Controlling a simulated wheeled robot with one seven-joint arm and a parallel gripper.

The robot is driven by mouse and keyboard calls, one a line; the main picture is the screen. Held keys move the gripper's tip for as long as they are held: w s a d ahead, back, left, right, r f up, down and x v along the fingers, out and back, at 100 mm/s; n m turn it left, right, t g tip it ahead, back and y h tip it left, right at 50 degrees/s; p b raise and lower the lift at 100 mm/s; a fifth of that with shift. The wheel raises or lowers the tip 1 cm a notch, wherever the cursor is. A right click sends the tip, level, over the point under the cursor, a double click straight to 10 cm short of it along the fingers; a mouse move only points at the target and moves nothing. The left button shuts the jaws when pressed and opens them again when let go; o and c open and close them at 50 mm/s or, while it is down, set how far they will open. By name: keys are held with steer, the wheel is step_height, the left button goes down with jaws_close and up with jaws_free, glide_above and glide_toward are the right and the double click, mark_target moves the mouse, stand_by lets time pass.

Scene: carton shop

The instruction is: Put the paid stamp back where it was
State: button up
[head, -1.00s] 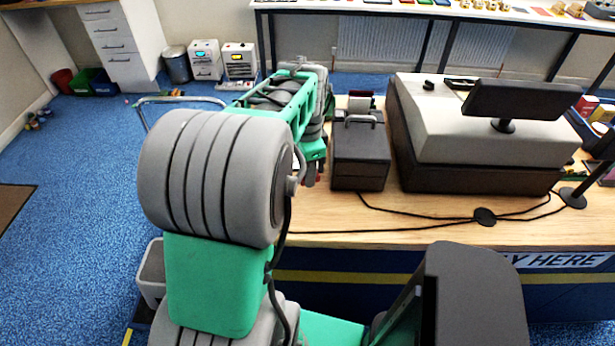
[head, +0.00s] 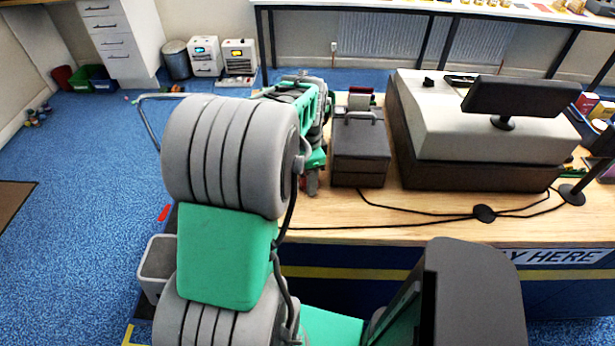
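I cannot make out the paid stamp in the head view; my arm hides part of the counter's left end. My gripper (head: 311,184) is partly visible at the end of my green and grey arm, pointing down by the counter's left end. It is just left of a dark grey box with a handle (head: 361,150). The gripper is small here and partly covered by my arm, so I cannot tell whether its fingers are open or whether they hold anything.
The wooden counter (head: 400,228) carries a large till (head: 490,125) with a black screen (head: 525,103), and loose black cables. A grey bin (head: 156,262) stands on the floor left of the counter. Blue floor is open farther left.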

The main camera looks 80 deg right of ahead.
step_height(320, 180, up, 12)
steer(key=shift+r+b, duration=0.15)
steer(key=shift+b, duration=0.35)
steer(key=shift+w+a, duration=0.1)
steer(key=shift+w, duration=0.2)
steer(key=w+a+n+t+h, duration=0.1)
steer(key=w+a+n, duration=0.65)
steer(key=w, duration=0.35)
steer(key=w+a+n, duration=0.6)
steer(key=w+a, duration=0.2)
steer(key=w, duration=0.2)
steer(key=w+a+f+n+t, duration=0.1)
steer(key=w+a+f+n, duration=0.1)
steer(key=a+n, duration=0.6)
steer(key=w+a+f+n+t+y, duration=0.1)
steer(key=a+n, duration=0.7)
steer(key=a, duration=0.9)
steer(key=shift+w+a+f+t, duration=0.25)
steer(key=shift+w+f+t, duration=0.15)
